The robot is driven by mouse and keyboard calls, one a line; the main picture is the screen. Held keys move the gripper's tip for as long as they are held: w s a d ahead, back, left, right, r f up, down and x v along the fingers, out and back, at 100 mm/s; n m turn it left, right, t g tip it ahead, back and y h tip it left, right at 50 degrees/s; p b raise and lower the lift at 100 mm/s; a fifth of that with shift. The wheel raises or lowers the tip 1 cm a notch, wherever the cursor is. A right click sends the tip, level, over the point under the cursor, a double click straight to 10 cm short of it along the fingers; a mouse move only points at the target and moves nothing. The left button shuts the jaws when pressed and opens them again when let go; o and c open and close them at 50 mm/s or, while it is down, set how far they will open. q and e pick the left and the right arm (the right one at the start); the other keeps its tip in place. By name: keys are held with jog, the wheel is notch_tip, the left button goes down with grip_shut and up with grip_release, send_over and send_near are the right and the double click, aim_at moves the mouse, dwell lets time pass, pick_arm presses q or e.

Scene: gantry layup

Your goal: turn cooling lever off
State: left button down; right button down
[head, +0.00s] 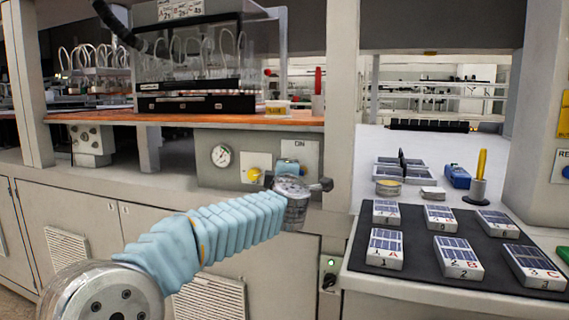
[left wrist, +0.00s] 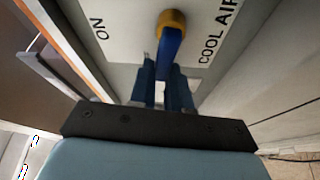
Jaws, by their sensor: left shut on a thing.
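The cooling lever is a blue handle (left wrist: 168,47) on a yellow hub (left wrist: 171,21), on a grey panel marked ON and COOL AIR in the left wrist view. The handle's end between the fingers is partly hidden. In the head view my left arm in its pale blue sleeve reaches to the panel. My right gripper is not in view.
A round gauge (head: 221,155) sits left of the hub. An orange-topped shelf (head: 190,118) overhangs the panel. A pale post (head: 341,100) stands just right of it. A black mat (head: 400,270) with several labelled blocks lies on the right-hand table.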

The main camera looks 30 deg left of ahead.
pick_arm(q)
jog(key=shift+f+n+p, duration=0.3)
jog(key=shift+f+n, duration=0.05)
jog(key=shift+n, duration=0.45)
jog(key=c, duration=1.1)
grip_release()
jog(key=v, duration=0.4)
jog(key=b+v, duration=0.1)
jog(key=v, duration=0.4)
jog(key=b+v, duration=0.1)
jog(key=v, duration=0.3)
jog(key=shift+s+d+r, duration=0.2)
jog(key=shift+s+r, duration=0.15)
